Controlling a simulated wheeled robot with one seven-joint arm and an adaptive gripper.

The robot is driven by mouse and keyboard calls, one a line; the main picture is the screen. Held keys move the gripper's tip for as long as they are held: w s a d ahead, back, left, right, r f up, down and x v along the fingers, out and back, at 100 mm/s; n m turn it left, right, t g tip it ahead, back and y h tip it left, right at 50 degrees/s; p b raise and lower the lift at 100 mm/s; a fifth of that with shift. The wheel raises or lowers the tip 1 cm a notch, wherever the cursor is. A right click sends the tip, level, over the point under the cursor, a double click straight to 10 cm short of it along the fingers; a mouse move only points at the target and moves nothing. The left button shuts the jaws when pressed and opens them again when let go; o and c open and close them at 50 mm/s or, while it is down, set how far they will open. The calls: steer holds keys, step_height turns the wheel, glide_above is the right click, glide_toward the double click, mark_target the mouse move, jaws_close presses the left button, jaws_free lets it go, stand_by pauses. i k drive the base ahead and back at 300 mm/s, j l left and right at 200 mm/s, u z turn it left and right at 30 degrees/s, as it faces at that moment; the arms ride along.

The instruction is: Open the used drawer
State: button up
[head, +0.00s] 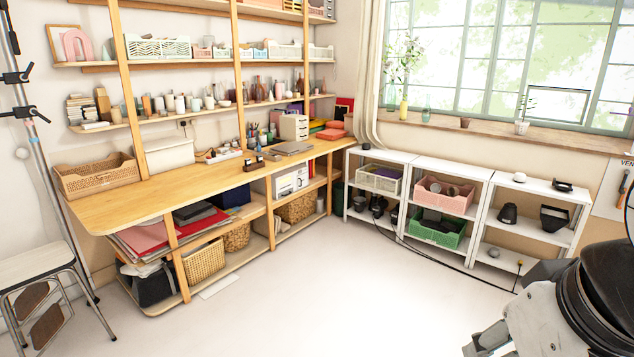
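A small cream drawer unit (293,128) stands on the wooden desk, toward its far end near the window. It looks closed, and no label on it can be read. A grey unit (322,9) that may also have drawers is partly seen on the top shelf at the picture's upper edge. I cannot tell which drawer is the used one. Part of my arm shows at the lower right, well apart from the desk.
The wooden desk (130,203) runs along the left wall, with baskets under it. White shelves (482,173) with crates stand below the window. A step stool (36,268) and tripod are at the left. The middle floor is clear. A black cable hangs along the white shelves.

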mark_target(299, 122)
steer(key=i, duration=4.7)
steer(key=i+u, duration=0.15)
steer(key=i, duration=0.3)
steer(key=i+l+u, duration=0.2)
steer(key=i, duration=0.25)
steer(key=i+l+u, duration=0.15)
steer(key=i, duration=0.25)
